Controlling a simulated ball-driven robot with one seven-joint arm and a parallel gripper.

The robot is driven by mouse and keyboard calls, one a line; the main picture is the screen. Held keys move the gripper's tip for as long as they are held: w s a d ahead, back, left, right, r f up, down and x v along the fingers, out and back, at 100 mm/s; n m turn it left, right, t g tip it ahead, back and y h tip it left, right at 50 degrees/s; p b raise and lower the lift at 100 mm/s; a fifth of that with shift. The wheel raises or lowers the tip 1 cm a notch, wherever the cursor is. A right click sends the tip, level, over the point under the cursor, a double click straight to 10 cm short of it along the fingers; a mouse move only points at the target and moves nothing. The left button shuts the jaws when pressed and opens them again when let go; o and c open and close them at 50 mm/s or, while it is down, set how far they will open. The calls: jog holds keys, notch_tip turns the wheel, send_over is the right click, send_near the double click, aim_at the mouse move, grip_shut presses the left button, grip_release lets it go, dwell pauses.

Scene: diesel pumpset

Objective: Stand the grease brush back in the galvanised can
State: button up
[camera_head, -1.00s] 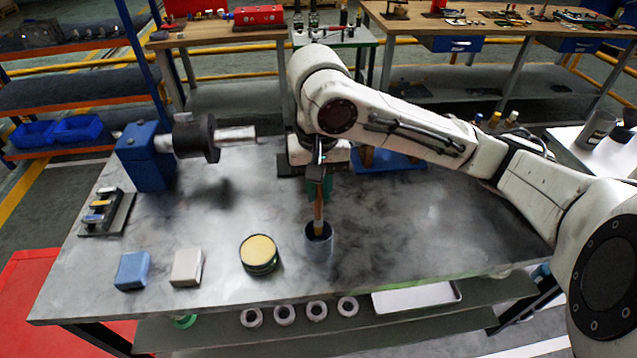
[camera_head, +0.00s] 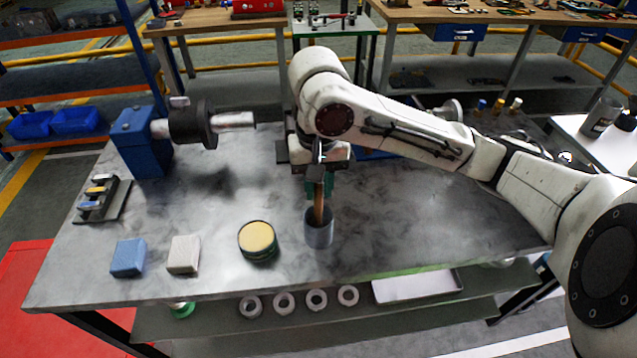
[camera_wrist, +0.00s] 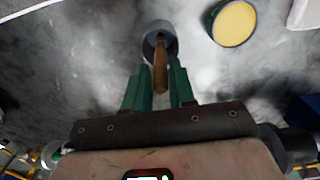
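The galvanised can (camera_head: 319,235) stands upright on the grey bench, right of a yellow-topped tin. The grease brush (camera_head: 319,203) stands in it, wooden handle up; its lower end is hidden inside the can. In the wrist view the can (camera_wrist: 158,36) is beyond the fingertips and the handle (camera_wrist: 160,76) rises out of it toward me. My gripper (camera_head: 320,184) is above the can. Its green fingers (camera_wrist: 160,82) are apart on either side of the handle, with narrow gaps showing.
The yellow-topped tin (camera_head: 258,240) stands close left of the can. A pale block (camera_head: 184,254) and a blue block (camera_head: 128,257) lie farther left. A blue vice-like fixture (camera_head: 142,142) with a shaft stands behind them. The bench right of the can is clear.

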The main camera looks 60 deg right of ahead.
jog(key=o, duration=0.4)
notch_tip(320, 180, up, 11)
jog(key=shift+w+d+f+p, duration=0.1)
jog(key=shift+p, duration=0.75)
dwell(0.6)
jog(key=w+a+r+n+t+y, duration=0.1)
jog(key=w+a+n+t+y, duration=0.45)
jog(key=w+a, duration=0.7)
jog(key=a+f+t, duration=0.2)
jog(key=a+f, duration=0.3)
jog(key=f, duration=0.3)
jog(key=s+d+f+n+g+h, duration=0.1)
jog(key=s+f+n+g+h, duration=0.25)
jog(key=s+f, duration=1.55)
jog(key=s+d+f+g, duration=0.1)
jog(key=s, duration=0.1)
jog(key=s+d+f+g+h, duration=0.1)
jog(key=s+d+f, duration=0.1)
jog(key=s, duration=0.1)
jog(key=s+d+f+n+h, duration=0.1)
jog(key=s+d, duration=0.1)
jog(key=shift+s+f+g, duration=0.15)
jog(key=shift+f+g, duration=0.15)
jog(key=shift+g, duration=0.1)
